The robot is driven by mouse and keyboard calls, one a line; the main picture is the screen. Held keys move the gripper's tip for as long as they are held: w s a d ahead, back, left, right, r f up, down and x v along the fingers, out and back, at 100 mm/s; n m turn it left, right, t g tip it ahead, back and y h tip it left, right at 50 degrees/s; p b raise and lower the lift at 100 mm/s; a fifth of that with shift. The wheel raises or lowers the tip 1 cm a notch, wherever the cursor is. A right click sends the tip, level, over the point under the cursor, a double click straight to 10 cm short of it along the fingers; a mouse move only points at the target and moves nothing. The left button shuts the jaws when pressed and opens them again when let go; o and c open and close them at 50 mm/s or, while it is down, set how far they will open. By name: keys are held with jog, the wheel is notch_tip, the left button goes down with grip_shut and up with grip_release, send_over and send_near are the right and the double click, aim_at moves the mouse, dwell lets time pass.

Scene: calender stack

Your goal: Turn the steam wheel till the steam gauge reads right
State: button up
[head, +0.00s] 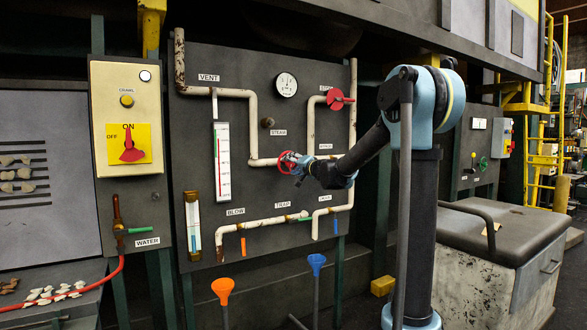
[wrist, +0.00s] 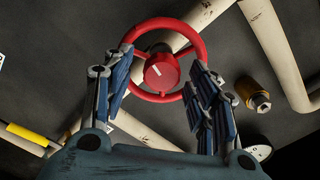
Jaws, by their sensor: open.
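The red steam wheel (head: 284,162) sits on a pale pipe on the dark panel, near a label reading STEAM. In the wrist view the wheel (wrist: 196,42) shows its round rim, spokes and red hub with a white mark. My gripper (head: 295,161) is at the wheel, its fingers open. In the wrist view my gripper (wrist: 158,64) has one finger on each side of the wheel; whether they touch the rim I cannot tell. The round white gauge (head: 287,84) is above the wheel; its reading is too small to make out.
A second red valve (head: 335,99) is up to the right. A brass fitting (wrist: 252,93) is close to the right finger in the wrist view. A tall scale (head: 222,162) and pale pipes surround the wheel. Orange (head: 223,290) and blue (head: 316,264) funnels stand below.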

jog(key=c, duration=1.1)
jog(key=shift+o, duration=0.2)
jog(key=shift+m, duration=1.8)
jog(key=shift+d, duration=0.1)
jog(key=o, duration=1.1)
jog(key=shift+c, duration=0.2)
jog(key=shift+s, duration=0.1)
